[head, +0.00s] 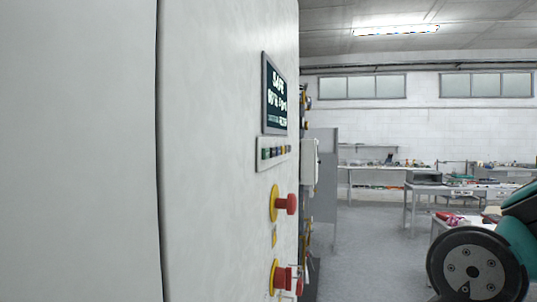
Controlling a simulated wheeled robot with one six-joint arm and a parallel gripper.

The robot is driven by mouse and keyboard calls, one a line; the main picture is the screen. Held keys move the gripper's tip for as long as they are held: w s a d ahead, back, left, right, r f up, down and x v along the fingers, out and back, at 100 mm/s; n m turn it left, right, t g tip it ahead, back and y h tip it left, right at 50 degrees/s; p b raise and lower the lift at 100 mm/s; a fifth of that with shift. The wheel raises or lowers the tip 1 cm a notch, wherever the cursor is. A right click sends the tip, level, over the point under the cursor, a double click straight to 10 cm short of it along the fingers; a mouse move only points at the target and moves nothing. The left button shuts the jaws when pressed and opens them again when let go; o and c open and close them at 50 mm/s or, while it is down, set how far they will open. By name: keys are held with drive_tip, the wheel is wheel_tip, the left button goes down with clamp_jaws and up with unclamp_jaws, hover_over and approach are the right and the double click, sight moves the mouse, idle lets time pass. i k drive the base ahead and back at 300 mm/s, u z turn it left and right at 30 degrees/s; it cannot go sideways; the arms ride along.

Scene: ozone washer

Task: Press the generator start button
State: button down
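A tall off-white cabinet (215,150) fills the left of the head view. Its visible face is seen at a steep slant. A dark display (275,97) on it reads "SAFE" in its top line. Further down are a red knob on a yellow base (285,204) and a second red control on a yellow base (281,277). My gripper is not in view.
Part of my arm shows at the lower right. A grey partition (322,180) stands behind the cabinet's edge. Workbenches (452,187) with tools and boxes stand further back. Grey floor (372,262) is clear between the cabinet and my arm.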

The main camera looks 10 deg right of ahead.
sight(265, 152)
drive_tip(key=k, duration=0.5)
drive_tip(key=z, duration=1.95)
drive_tip(key=i, duration=1.2)
drive_tip(key=u, duration=3)
